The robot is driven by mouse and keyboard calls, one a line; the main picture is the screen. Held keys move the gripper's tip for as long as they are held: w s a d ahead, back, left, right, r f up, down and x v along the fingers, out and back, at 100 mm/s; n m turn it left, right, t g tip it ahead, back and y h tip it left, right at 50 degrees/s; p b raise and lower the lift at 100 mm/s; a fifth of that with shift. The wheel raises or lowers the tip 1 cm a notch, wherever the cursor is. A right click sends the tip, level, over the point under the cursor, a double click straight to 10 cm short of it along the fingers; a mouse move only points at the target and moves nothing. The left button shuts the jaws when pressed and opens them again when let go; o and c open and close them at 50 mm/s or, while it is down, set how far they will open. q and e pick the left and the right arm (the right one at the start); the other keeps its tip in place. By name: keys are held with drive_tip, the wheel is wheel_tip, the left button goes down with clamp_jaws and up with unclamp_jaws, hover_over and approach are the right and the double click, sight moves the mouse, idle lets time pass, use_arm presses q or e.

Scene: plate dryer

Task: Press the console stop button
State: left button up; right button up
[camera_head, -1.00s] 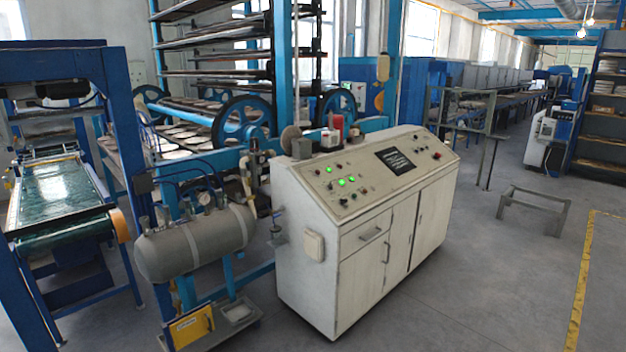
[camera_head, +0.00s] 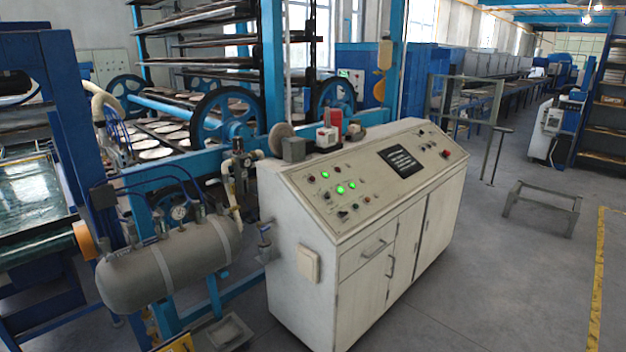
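The console (camera_head: 312,215) is a cream cabinet with a sloped top panel, standing in the middle of the view. On the panel's left part are lit green buttons (camera_head: 345,187) and several small red and dark knobs. A dark screen (camera_head: 401,161) sits right of them. A larger red button (camera_head: 446,153) is at the panel's right end; it may be the stop button, but no label can be read. Neither of my grippers shows.
A grey tank (camera_head: 165,272) with a gauge stands left of the console, beside blue frames and a rack with wheels (camera_head: 228,118). A low metal stand (camera_head: 543,205) is on the right. Grey floor (camera_head: 480,270) right of the console is clear.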

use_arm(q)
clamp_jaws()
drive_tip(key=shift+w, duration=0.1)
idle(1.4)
